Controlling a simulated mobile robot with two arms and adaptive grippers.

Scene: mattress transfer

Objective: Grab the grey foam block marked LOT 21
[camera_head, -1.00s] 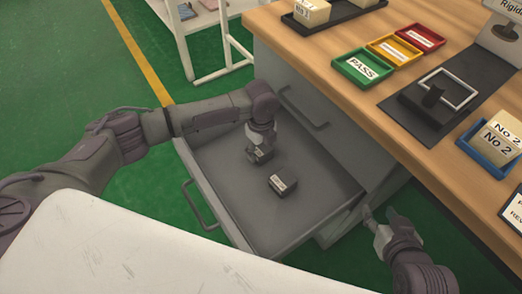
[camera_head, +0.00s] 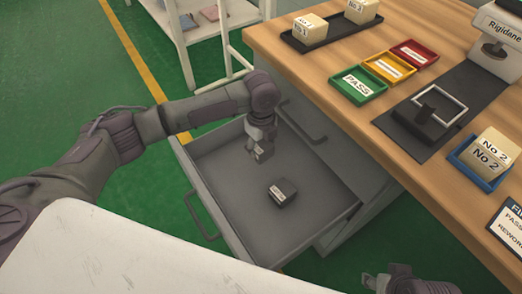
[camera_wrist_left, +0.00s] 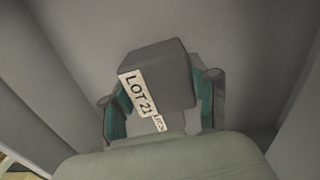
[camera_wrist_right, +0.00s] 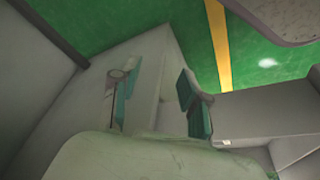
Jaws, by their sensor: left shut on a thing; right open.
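The grey foam block marked LOT 21 (camera_wrist_left: 160,82) is between the fingers of my left gripper (camera_head: 262,146), its label readable in the left wrist view. The gripper is shut on it. In the head view the held block (camera_head: 265,154) hangs above the open grey drawer (camera_head: 222,175). A second grey block (camera_head: 283,194) with a white label lies on the drawer floor; its mark is too small to read. My right gripper (camera_wrist_right: 155,95) is open and empty, low beside the cabinet; the head view shows only part of it at the bottom edge.
The wooden bench (camera_head: 330,80) stands right of the drawer. On it are green (camera_head: 358,85), yellow (camera_head: 389,68) and red (camera_head: 414,53) trays, a black tray (camera_head: 330,32) with pale blocks, and a blue tray (camera_head: 479,165). A white shelf (camera_head: 195,45) stands at the back.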

